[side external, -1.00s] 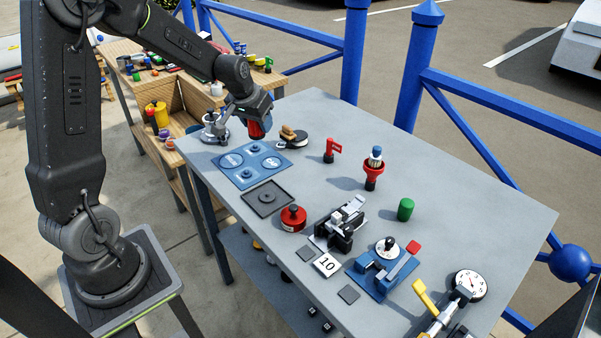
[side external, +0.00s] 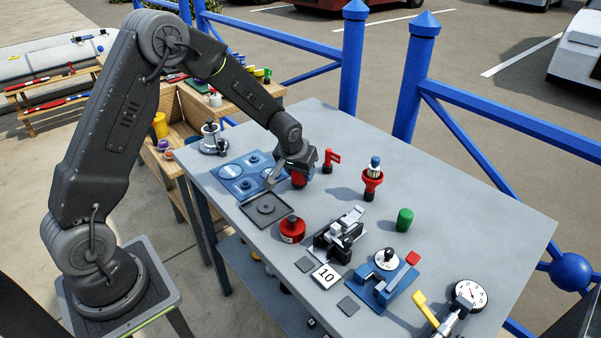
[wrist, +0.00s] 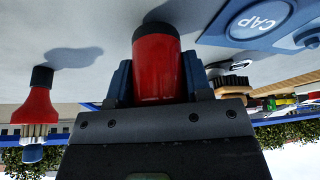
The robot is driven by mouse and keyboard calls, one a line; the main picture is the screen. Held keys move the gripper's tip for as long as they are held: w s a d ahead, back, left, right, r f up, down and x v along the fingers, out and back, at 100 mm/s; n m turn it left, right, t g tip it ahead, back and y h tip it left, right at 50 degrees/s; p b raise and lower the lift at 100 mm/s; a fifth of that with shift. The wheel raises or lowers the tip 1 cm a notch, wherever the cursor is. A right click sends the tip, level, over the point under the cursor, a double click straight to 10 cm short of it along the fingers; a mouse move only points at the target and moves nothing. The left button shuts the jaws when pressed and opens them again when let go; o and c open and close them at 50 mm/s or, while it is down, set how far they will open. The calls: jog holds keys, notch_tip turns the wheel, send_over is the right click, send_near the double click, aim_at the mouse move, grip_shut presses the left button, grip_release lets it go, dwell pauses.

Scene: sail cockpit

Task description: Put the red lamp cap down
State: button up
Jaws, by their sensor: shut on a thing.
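The red lamp cap (side external: 299,179) is a red cylinder with a dark end. My gripper (side external: 299,172) is shut on it, and the cap points down at the grey table just right of the blue mat (side external: 226,187). In the wrist view the cap (wrist: 158,72) sits between the two fingers of my gripper (wrist: 160,85), its dark end toward the table. I cannot tell whether it touches the table. A round spot marked CAP (wrist: 262,18) on the blue mat shows beside it in the wrist view.
A dark square tray (side external: 284,215) lies in front of the cap. A red round pot (side external: 292,230), a black-and-grey fixture (side external: 338,235) and a green cylinder (side external: 404,219) are nearer.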

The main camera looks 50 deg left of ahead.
jog(key=shift+f, duration=0.4)
jog(key=shift+f, duration=0.15)
jog(key=o, duration=0.9)
jog(key=s+d+r+m, duration=0.1)
jog(key=s+d+r, duration=0.2)
jog(key=s+r, duration=0.55)
jog(key=s+d+r+m, duration=0.1)
jog(key=s+d+r, duration=0.35)
jog(key=r, duration=0.75)
jog(key=s+d+r, duration=0.1)
jog(key=s, duration=0.4)
jog(key=s+m+t+h, duration=0.1)
jog(key=s, duration=0.4)
jog(key=s+d+r+m, duration=0.1)
jog(key=s, duration=0.4)
jog(key=shift+s+d+r+t+h, duration=0.3)
jog(key=shift+s+r, duration=0.05)
jog(key=shift+s, duration=0.05)
